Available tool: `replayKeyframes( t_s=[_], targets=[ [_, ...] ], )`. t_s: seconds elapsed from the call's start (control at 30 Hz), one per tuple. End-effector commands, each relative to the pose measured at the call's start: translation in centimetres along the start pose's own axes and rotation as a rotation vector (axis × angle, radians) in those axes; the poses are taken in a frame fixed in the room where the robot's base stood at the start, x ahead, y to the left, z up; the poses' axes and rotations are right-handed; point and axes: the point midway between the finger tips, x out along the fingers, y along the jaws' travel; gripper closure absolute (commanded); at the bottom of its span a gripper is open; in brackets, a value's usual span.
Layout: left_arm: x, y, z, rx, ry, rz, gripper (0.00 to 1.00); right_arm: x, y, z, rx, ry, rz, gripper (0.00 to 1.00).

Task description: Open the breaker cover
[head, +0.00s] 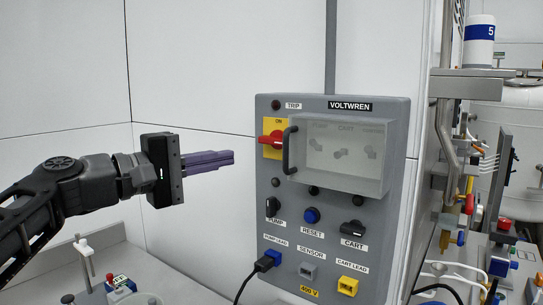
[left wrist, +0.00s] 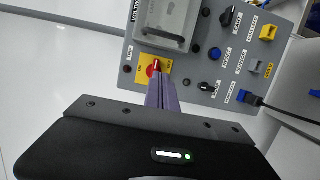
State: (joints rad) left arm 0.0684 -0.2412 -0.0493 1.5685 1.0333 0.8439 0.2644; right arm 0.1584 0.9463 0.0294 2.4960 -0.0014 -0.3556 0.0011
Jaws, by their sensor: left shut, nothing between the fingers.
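The breaker cover (head: 340,160) is a clear, box-like lid on the grey VOLTWREN panel (head: 262,220). It lies closed over several small switches that show through it. A black bar handle (head: 289,150) stands at its left edge. The cover also shows at the top of the left wrist view (left wrist: 168,22). My left gripper (head: 233,158), with purple fingers, is shut and empty. It is to the left of the panel and the handle, pointing at them, and looks apart from both. In the left wrist view its fingers (left wrist: 162,88) point toward the red switch. My right gripper is not in view.
A red rotary switch (head: 272,140) on a yellow plate sits just left of the handle. Below the cover are the pump knob (head: 272,206), the blue reset button (head: 312,215) and a plugged black lead (head: 264,264). Metal pipework (head: 445,130) stands right of the panel.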

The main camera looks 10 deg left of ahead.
Motion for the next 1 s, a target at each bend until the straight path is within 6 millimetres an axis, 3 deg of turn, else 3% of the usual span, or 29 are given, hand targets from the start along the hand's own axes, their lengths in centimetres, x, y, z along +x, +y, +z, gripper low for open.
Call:
replayKeyframes(
  t_s=[0.17,0.37,0.8,1.0],
  targets=[
    [0.3,0.0,0.0,0.000,0.000,-0.001,1.00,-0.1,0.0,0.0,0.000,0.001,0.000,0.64],
    [2.2,0.0,0.0,0.001,-0.002,-0.003,1.00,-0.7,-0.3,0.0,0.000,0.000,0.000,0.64],
    [10.3,0.2,0.2,0.001,-0.002,-0.003,1.00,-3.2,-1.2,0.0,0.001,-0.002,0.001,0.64],
    [9.0,0.1,2.9,0.001,0.002,0.000,1.00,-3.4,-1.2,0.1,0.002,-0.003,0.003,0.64]
  ],
)
